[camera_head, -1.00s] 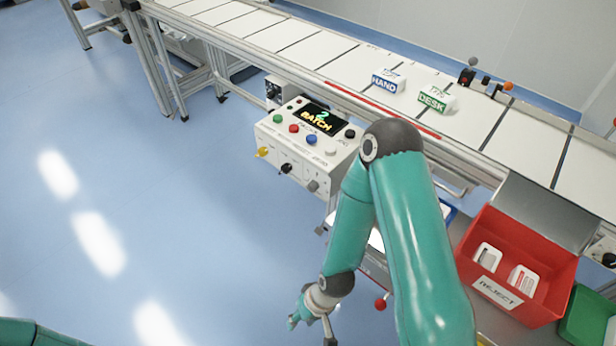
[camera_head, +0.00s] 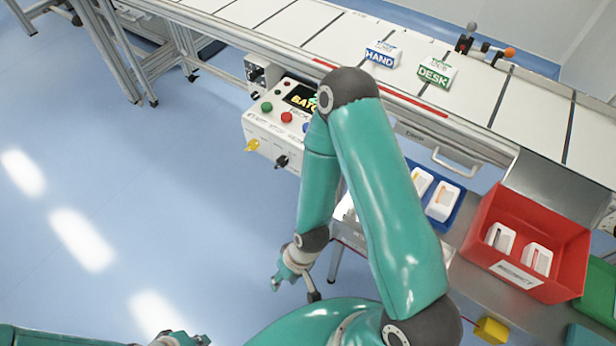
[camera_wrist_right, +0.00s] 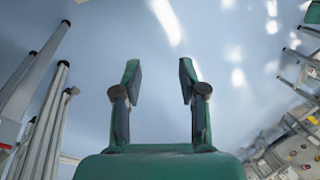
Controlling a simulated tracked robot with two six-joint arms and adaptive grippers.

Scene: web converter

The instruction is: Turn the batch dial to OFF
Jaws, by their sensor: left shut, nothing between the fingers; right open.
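The white control box (camera_head: 262,128) stands below the conveyor's near edge. Its top has a dark display reading BATCH (camera_head: 300,97), partly hidden by my right arm. Its front face has a yellow knob (camera_head: 252,145) and a black knob (camera_head: 282,161); I cannot tell which is the batch dial or read its setting. My right gripper (camera_head: 279,284) is below and apart from the box; in the right wrist view its fingers (camera_wrist_right: 159,78) are open and empty over the floor. My left gripper (camera_head: 196,341) is shut and empty at the bottom edge, far from the box.
The conveyor (camera_head: 330,40) carries cartons marked HAND (camera_head: 380,57) and DESK (camera_head: 434,75). A red reject bin (camera_head: 570,255), a blue tray (camera_head: 455,215) and a green bin (camera_head: 600,290) are at the right. Open floor (camera_head: 170,190) lies left of the box.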

